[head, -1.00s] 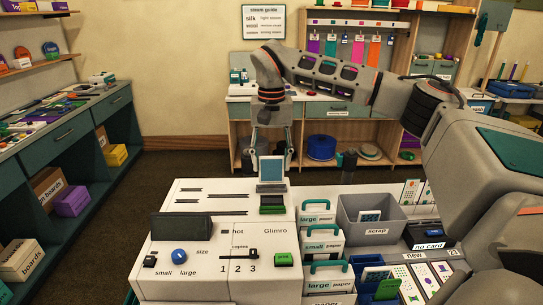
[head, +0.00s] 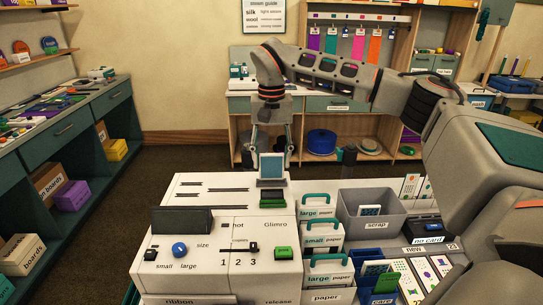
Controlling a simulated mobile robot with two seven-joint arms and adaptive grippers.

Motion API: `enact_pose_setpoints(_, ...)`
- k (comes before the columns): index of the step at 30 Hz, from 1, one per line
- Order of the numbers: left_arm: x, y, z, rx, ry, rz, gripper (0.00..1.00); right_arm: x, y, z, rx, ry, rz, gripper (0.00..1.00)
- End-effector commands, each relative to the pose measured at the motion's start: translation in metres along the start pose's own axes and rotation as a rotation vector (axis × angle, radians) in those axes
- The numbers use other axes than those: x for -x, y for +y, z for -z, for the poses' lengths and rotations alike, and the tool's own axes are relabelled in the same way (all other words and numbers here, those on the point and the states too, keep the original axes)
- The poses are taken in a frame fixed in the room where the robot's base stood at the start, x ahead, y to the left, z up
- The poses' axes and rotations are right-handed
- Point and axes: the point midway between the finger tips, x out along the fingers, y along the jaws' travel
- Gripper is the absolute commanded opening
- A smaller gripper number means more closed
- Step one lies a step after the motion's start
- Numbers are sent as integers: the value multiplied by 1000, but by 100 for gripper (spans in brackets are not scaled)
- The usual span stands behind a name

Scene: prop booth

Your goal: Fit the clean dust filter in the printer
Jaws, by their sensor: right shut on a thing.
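The printer (head: 205,222) is a large white machine in the lower middle, with a blue knob, a slider marked 1 2 3 and a green button on its front. My right gripper (head: 271,152) points down over its back right part and is shut on what looks like the dust filter (head: 271,168), an upright pale blue panel in a grey frame. Just below it in the picture is a dark and green part (head: 272,198) on the printer top. I cannot tell whether the filter touches it. My left gripper is not in view.
Paper boxes with teal handles (head: 322,227) stand right of the printer. A teal workbench (head: 62,132) runs along the left wall. Open floor lies between.

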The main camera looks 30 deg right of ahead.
Motion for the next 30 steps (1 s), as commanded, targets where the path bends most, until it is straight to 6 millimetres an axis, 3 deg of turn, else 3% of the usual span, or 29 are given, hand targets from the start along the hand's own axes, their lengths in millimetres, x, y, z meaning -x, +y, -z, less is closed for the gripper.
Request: enact_pose_setpoints(30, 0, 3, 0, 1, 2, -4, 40, -33, 0, 0, -1, 0, -1, 40)
